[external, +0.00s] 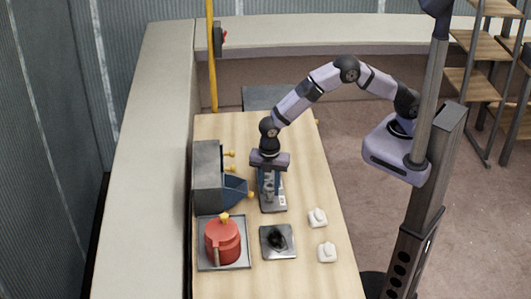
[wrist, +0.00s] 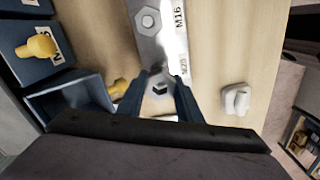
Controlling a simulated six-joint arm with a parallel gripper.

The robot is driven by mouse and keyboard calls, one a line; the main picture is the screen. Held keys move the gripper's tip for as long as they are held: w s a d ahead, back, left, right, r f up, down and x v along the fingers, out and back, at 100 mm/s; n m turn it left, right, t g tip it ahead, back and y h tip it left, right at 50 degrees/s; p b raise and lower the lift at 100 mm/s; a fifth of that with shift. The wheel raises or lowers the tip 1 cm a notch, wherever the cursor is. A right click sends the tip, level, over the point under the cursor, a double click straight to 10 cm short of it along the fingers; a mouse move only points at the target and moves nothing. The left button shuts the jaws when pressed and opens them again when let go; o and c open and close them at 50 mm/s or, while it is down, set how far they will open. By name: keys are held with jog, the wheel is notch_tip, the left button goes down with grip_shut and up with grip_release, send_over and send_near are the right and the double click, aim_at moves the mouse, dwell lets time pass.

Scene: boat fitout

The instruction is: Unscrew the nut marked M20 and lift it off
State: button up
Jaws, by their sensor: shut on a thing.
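A metal plate (wrist: 148,48) lies on the wooden bench, with labels reading M16 (wrist: 179,17) and, less clearly, M20 (wrist: 185,68) along its right side. A hex nut on a bolt (wrist: 148,20) stands at the M16 label. My gripper (wrist: 158,92) points down over the plate beside the M20 label, its fingers shut on the M20 nut. The bolt's dark end (wrist: 158,91) shows between the fingers, which largely hide the nut. In the external view my gripper (external: 269,183) is low over the plate (external: 273,207).
Dark blue bins (external: 236,190) with yellow knobs stand to the left. A red pot (external: 222,240) sits on a tray at the front left. A square grey plate (external: 277,242) and two white pieces (external: 317,217) lie in front and to the right. The bench's right side is mostly clear.

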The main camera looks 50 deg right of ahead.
jog(key=shift+r+p, duration=1.3)
jog(key=shift+r, duration=0.75)
